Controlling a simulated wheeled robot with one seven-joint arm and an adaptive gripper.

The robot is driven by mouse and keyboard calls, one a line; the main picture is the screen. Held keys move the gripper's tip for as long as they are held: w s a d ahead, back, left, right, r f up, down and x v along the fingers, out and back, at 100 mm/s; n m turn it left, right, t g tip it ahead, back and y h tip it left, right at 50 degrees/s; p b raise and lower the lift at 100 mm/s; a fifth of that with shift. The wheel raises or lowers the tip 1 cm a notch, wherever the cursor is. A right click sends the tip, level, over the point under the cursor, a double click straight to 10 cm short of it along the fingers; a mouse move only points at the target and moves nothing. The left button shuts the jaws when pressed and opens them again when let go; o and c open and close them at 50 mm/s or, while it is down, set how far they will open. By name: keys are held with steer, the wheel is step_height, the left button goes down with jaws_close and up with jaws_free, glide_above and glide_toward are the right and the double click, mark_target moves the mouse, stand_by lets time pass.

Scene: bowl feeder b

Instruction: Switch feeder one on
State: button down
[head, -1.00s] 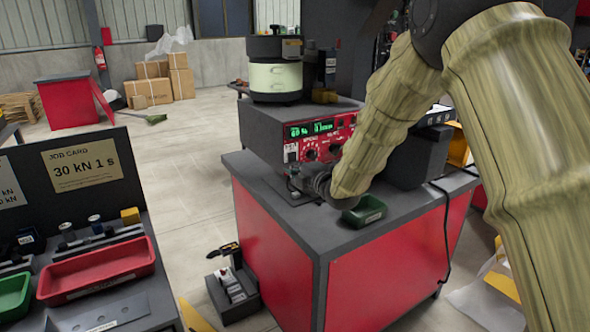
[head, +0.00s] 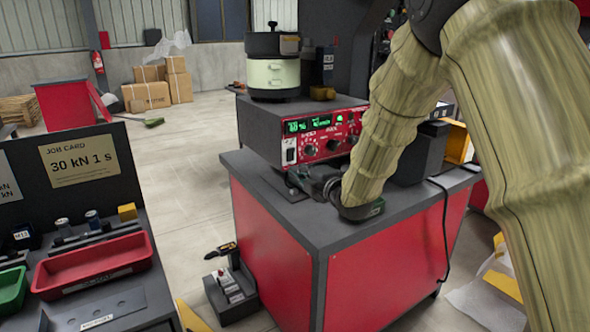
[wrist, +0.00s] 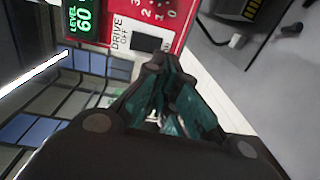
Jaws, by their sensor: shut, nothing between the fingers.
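The feeder control unit (head: 318,137) has a red front with green displays and knobs, and stands on the red and dark bench. A small white switch plate (head: 290,155) is at the left of its front. In the wrist view, a black rocker (wrist: 147,42) sits beside the label "DRIVE OFF" (wrist: 122,38), near a "LEVEL 60" display (wrist: 82,20). My gripper (head: 294,178) is shut and empty, low before the panel's left part. In the wrist view its fingertips (wrist: 156,66) overlap the rocker's near edge; I cannot tell whether they touch.
A bowl feeder (head: 275,80) with a cream band stands on the unit. A job card board (head: 80,160) and red tray (head: 95,262) are at left.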

steer(key=f+v, duration=0.1)
steer(key=v, duration=0.7)
steer(key=shift+s+d+f, duration=0.2)
steer(key=shift+s+f, duration=0.15)
steer(key=shift+s, duration=0.05)
steer(key=shift+a, duration=0.1)
